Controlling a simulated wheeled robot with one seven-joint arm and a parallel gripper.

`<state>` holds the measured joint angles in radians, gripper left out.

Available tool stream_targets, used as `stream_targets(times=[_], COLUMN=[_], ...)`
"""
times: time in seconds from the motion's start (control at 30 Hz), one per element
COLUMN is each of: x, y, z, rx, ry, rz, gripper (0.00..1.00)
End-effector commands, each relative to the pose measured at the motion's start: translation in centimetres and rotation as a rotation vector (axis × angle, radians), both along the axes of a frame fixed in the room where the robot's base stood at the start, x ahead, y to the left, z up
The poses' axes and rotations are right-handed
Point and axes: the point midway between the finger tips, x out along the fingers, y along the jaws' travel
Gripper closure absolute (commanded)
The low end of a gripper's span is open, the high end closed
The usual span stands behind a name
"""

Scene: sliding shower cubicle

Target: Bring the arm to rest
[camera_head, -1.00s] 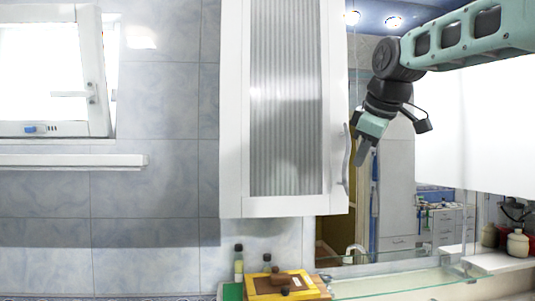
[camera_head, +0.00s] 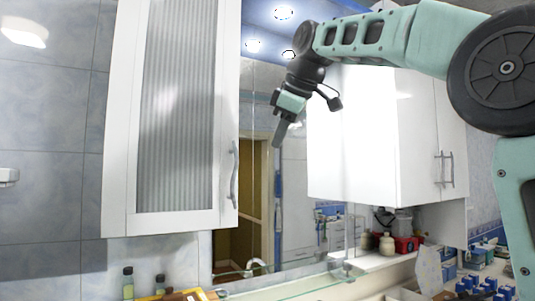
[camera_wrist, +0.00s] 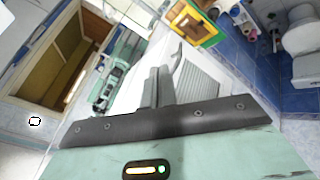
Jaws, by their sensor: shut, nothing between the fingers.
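My gripper (camera_head: 281,131) hangs from my raised arm in the upper middle of the head view, in front of the mirror. Its fingers point down and are together, with nothing between them. In the wrist view the two fingers of my gripper (camera_wrist: 158,88) stand side by side at the centre, touching, with no object at the tips. The white cabinet (camera_head: 119,130) with a ribbed glass door is to the left of the gripper. Its door looks shut, and a gap shows between its handle (camera_head: 234,172) and my gripper in the picture.
A second white cabinet (camera_head: 375,150) hangs behind my arm. A glass shelf (camera_head: 290,284) lies below the gripper, with a faucet (camera_head: 255,266). Bottles (camera_head: 128,283) and a yellow-edged box (camera_head: 160,296) stand at the lower left. Small boxes (camera_head: 480,285) crowd the lower right.

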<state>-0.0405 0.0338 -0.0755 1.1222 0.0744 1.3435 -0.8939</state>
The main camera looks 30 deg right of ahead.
Motion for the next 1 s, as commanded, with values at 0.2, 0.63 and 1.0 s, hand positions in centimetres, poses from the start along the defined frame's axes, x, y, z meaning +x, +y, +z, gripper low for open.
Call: stream_targets(times=[0.2,0.63,1.0], x=[-0.2,-1.5,-13.5], y=[-0.3,10.1,20.1], z=[0.4,-15.6,-37.4], rx=[0.000,0.130,0.168], ry=[0.001,0.198,0.475], rz=[-0.001,0.011,-0.047], gripper=[1.00,1.00,1.00])
